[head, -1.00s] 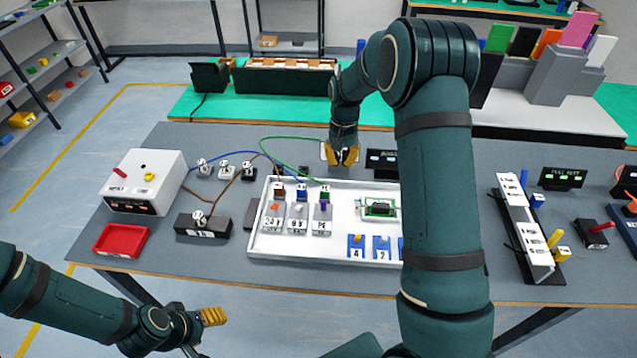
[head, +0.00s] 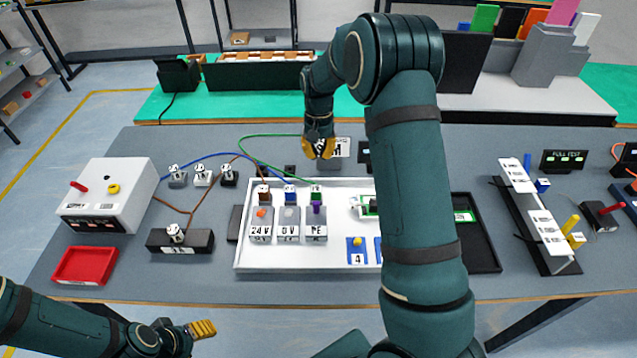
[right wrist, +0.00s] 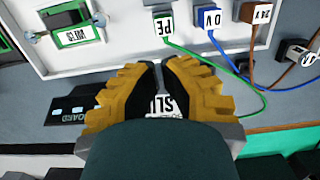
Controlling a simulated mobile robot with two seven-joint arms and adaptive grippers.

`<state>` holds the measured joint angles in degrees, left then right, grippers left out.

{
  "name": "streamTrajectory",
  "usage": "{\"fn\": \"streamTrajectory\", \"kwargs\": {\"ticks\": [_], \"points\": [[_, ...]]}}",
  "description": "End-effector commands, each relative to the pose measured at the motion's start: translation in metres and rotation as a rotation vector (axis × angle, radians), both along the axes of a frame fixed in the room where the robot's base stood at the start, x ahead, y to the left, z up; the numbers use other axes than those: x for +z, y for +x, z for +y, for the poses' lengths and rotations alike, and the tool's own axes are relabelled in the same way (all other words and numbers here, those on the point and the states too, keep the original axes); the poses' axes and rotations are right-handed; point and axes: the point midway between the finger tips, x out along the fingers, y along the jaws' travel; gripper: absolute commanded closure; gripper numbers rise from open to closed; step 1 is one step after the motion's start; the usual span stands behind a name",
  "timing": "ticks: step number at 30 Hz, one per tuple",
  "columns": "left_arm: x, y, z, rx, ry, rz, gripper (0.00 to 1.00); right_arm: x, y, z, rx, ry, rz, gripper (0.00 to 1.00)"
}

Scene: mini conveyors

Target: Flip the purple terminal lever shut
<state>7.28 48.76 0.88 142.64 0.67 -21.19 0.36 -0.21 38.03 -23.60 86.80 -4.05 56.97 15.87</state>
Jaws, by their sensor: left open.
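The purple lever (head: 317,208) stands up on the terminal block labelled PE (head: 315,231), the rightmost of three in the white tray (head: 300,271). Orange and white levers mark the 24 V and 0 V blocks beside it. My right gripper (head: 319,150) is behind the tray's back edge, apart from the lever and holding nothing visible. In the right wrist view its yellow fingers (right wrist: 160,68) converge with a narrow gap; the PE label (right wrist: 164,27) lies ahead of them, but the purple lever is not visible there. My left gripper (head: 203,329) is open and empty at the lower left, clear of the table.
Green, blue and brown wires (head: 262,137) run behind the terminal blocks. A green board (right wrist: 78,36) lies in the tray near the PE block. A red tray (head: 85,265) and white box (head: 108,195) stand left.

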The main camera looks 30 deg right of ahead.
Motion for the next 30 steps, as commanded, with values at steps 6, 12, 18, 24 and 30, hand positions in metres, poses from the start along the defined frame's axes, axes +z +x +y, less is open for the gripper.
{"fn": "streamTrajectory", "kwargs": {"ticks": [6,12,18,24,30], "points": [[-0.004,-0.001,0.0,-0.002,0.0,0.002,0.44,-0.029,-0.004,0.001,0.0,0.001,0.005,1.0],[-0.009,-0.003,-0.001,-0.004,-0.002,0.006,0.44,-0.068,-0.007,0.004,-0.001,0.001,0.004,1.0],[-0.013,-0.004,-0.001,-0.007,-0.002,0.01,0.44,-0.101,-0.012,0.008,0.001,0.001,0.003,1.0],[-0.012,-0.004,-0.001,-0.007,-0.002,0.009,0.44,-0.102,-0.033,0.021,0.002,0.001,0.002,1.0],[-0.012,-0.004,-0.001,-0.007,-0.002,0.009,0.44,-0.103,-0.042,0.025,0.0,0.0,0.0,1.0]]}}
